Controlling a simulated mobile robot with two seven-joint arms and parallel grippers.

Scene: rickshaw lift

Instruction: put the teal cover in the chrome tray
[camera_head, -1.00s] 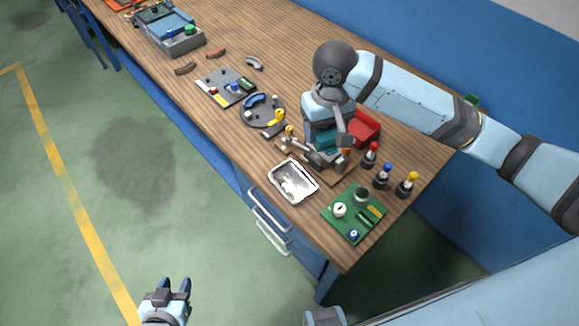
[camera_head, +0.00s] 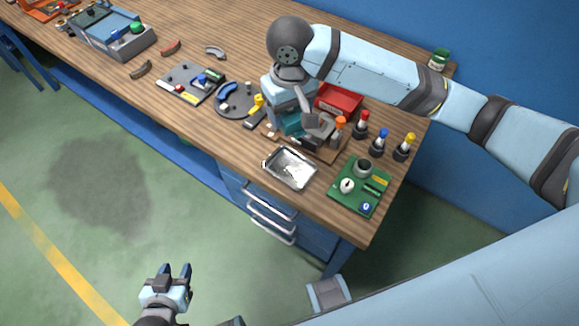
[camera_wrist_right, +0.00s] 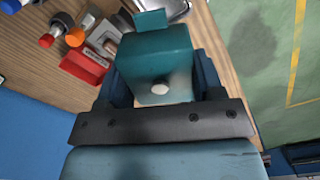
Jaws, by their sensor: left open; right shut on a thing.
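The teal cover (camera_head: 291,123) is between the fingers of my right gripper (camera_head: 287,112), which is shut on it. In the right wrist view the cover (camera_wrist_right: 155,50) fills the space between the dark fingers, with a pale round knob on its face. The chrome tray (camera_head: 290,183) lies near the bench's front edge, just in front of the cover in the head view. Its edge shows at the top of the right wrist view (camera_wrist_right: 178,10). My left gripper (camera_head: 175,274) is open and empty, over the floor away from the bench.
A wooden fixture board (camera_head: 330,150) with grey parts and an orange knob is beside the cover. A green board (camera_head: 360,187) lies right of the tray. Several coloured-top posts (camera_head: 382,139) and a red bin (camera_head: 340,98) stand behind. A round grey plate (camera_head: 237,101) lies left.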

